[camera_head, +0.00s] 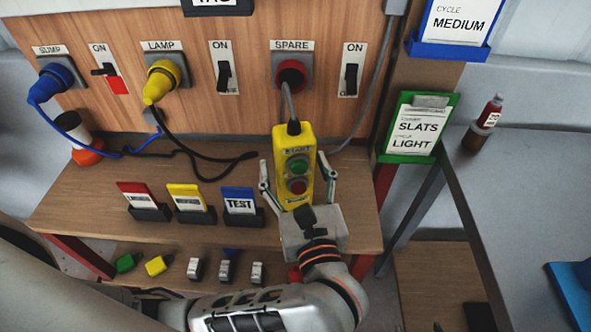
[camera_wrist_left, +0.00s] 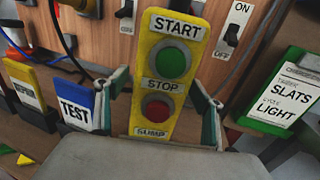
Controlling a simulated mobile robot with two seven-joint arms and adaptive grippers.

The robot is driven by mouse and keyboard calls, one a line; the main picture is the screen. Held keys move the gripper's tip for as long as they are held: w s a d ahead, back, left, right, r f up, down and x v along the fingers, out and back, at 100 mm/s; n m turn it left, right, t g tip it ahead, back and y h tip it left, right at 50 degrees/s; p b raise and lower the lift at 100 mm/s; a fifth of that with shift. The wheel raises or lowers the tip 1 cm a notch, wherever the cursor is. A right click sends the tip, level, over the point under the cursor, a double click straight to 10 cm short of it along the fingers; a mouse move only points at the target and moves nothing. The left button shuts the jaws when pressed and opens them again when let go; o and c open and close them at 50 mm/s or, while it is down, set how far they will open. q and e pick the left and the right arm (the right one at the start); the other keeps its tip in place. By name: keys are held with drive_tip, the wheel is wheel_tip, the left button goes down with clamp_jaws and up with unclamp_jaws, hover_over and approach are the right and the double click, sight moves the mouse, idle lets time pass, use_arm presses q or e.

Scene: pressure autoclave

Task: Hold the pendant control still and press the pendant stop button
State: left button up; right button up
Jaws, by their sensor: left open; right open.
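The yellow pendant control (camera_head: 308,150) hangs upright by its cable in front of the wooden panel, with a green START button (camera_head: 297,167) above a red STOP button (camera_head: 298,186). In the left wrist view the pendant (camera_wrist_left: 144,95) fills the middle, and its red stop button (camera_wrist_left: 157,109) is plain to see. My left gripper (camera_head: 298,187), its arm coming in from the left, is open. Its fingers stand either side of the pendant's lower part; I cannot tell whether they touch it. I make out no right gripper.
Behind the pendant are a red SPARE plug (camera_head: 291,73) and black switches. Red, yellow and blue tag cards, the blue one reading TEST (camera_head: 239,199), stand on the shelf to the left. A green SLATS LIGHT board (camera_head: 418,126) hangs at right. A grey table (camera_head: 520,190) lies beyond.

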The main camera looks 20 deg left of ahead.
use_arm(q)
drive_tip(key=c, duration=1.5)
use_arm(e)
clamp_jaws()
